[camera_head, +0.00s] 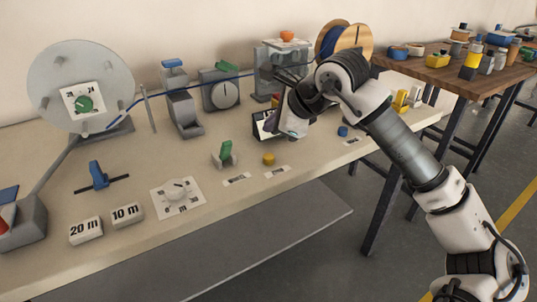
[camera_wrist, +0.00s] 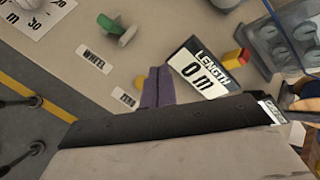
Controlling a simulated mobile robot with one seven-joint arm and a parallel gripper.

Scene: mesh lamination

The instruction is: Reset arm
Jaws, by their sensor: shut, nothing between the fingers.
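My gripper (camera_wrist: 157,86) shows in the wrist view as a narrow pair of dark purplish fingers, shut and empty, over the bench near the ZERO label (camera_wrist: 125,97). In the head view my gripper (camera_head: 287,132) hangs above the bench, beside the length display (camera_head: 262,125); its fingertips are hard to make out there. My arm is bent, with its raised elbow high over the bench's right part. The display reads 0 m in the wrist view. A yellow button (camera_head: 268,159) on the bench lies below my gripper in the head view.
The bench (camera_head: 120,165) carries a large disc (camera_head: 82,88), grey machine parts (camera_head: 184,110), a green lever (camera_head: 224,153), a dial plate (camera_head: 178,195) and a spool (camera_head: 345,40) close behind my arm. A wooden table (camera_head: 440,72) with several bottles stands at right. Floor is clear beside it.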

